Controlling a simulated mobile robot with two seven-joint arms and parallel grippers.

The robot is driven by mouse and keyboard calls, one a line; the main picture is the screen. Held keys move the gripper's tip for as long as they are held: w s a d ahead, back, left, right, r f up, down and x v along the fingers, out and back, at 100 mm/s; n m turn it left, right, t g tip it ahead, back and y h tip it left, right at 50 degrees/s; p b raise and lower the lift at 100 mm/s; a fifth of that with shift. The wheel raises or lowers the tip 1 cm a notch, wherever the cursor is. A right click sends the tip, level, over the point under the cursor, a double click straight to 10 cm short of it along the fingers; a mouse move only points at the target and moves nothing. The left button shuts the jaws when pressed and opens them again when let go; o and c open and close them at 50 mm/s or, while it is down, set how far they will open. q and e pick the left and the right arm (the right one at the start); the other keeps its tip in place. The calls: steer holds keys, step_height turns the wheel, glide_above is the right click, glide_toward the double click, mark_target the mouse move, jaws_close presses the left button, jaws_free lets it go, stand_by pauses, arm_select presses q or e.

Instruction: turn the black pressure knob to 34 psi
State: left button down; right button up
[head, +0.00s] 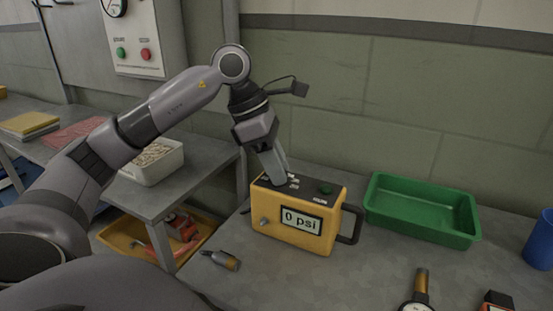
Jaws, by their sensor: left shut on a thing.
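A yellow pressure box (267,225) stands upright on the grey bench. My right gripper is not in view.
A green tray (420,231) stands right of the box, with a blue cup (539,240) farther right. A small dark fitting (221,259) lies front left, and a gauge (418,295) lies at the front right. The bench between them is clear.

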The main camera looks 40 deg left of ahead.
arm_select(q)
steer(key=shift+r+m+g+p, duration=0.15)
steer(key=shift+m+g+p, duration=0.25)
steer(key=shift+m, duration=0.5)
steer(key=shift+m+g+h+p, duration=0.3)
steer(key=shift+m+p, duration=0.15)
steer(key=shift+m, duration=0.55)
steer(key=shift+w+m+g, duration=0.1)
steer(key=shift+m+g, duration=0.2)
steer(key=shift+m, duration=0.3)
steer(key=shift+p, duration=0.3)
steer(key=c, duration=0.8)
jaws_free()
